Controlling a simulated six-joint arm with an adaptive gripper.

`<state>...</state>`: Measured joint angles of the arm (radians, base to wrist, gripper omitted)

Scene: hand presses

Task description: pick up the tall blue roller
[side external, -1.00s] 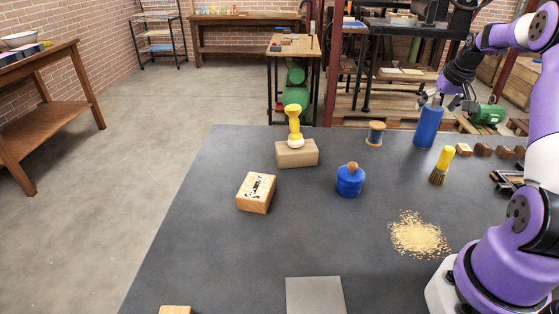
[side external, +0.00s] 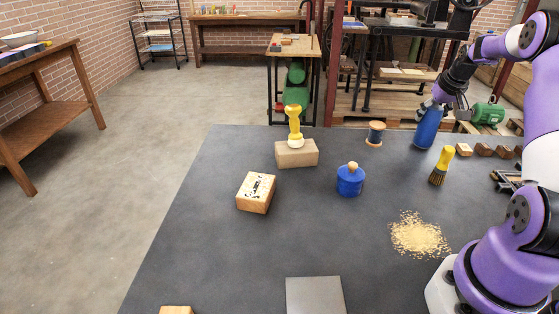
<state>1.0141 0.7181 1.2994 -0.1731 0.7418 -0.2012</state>
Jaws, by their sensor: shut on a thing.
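The tall blue roller (side external: 427,129) stands upright, or nearly so, at the back right of the grey table mat, in the side external view. My gripper (side external: 433,106) is around its top end and shut on it. The fingers hide the top of the roller. Its base appears to be at the mat surface; I cannot tell whether it is touching.
A yellow-handled brush (side external: 441,165) stands close in front of the roller. Several small wooden blocks (side external: 484,149) lie to the right. A thread spool (side external: 375,134) and a blue pot (side external: 350,181) are to the left. Wood shavings (side external: 419,236) lie nearer.

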